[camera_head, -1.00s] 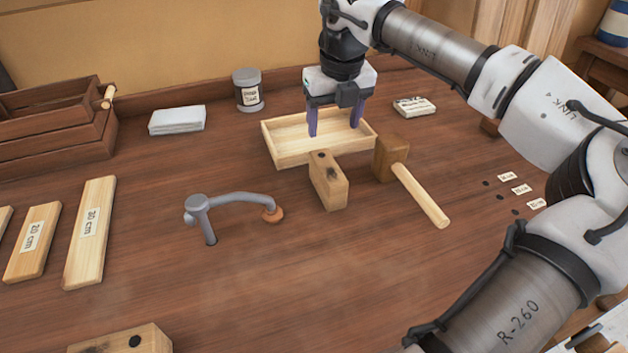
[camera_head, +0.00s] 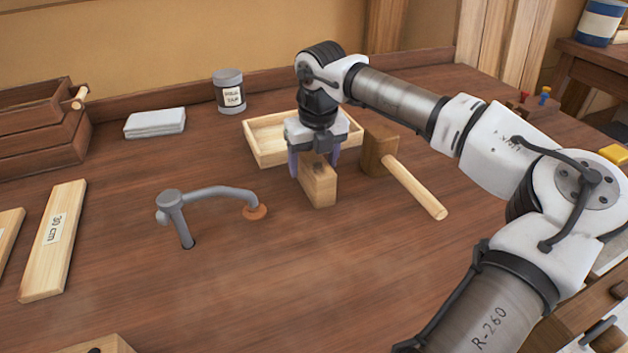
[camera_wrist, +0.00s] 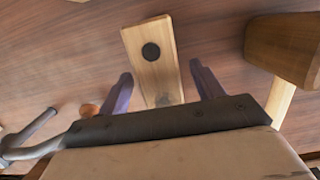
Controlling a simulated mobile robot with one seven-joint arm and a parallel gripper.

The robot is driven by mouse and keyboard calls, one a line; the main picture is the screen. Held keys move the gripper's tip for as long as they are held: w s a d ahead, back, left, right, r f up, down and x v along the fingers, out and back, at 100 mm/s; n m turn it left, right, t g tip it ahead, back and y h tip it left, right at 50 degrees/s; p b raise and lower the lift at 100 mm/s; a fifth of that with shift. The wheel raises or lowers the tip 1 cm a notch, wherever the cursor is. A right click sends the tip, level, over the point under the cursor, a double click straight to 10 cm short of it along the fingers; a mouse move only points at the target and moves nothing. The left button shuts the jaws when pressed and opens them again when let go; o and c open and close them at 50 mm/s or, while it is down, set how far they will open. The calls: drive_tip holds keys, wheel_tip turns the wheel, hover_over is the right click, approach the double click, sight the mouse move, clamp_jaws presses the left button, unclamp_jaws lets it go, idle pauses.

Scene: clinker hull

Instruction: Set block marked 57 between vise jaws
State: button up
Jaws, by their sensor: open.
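A wooden block (camera_head: 319,187) with a dark round spot stands on the bench. It also shows in the wrist view (camera_wrist: 152,66), with a dark smudge near its lower end; no number can be read on it. My gripper (camera_head: 314,170) is open, with its purple fingers down on either side of the block's far end. In the wrist view the fingers (camera_wrist: 164,88) flank the block, with a gap on each side. Another wooden block (camera_head: 100,345) with a dark spot is cut off at the bottom left. I cannot make out vise jaws in these views.
A wooden mallet (camera_head: 379,156) lies close to the right of the block. A shallow tray (camera_head: 262,152) is just behind. A grey holdfast (camera_head: 208,193) rises to the left. A tar tin (camera_head: 229,92) stands at the back. The front middle bench is clear.

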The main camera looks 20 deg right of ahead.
drive_tip(key=c, duration=1.4)
drive_tip(key=shift+r, duration=0.1)
drive_tip(key=shift+r, duration=0.1)
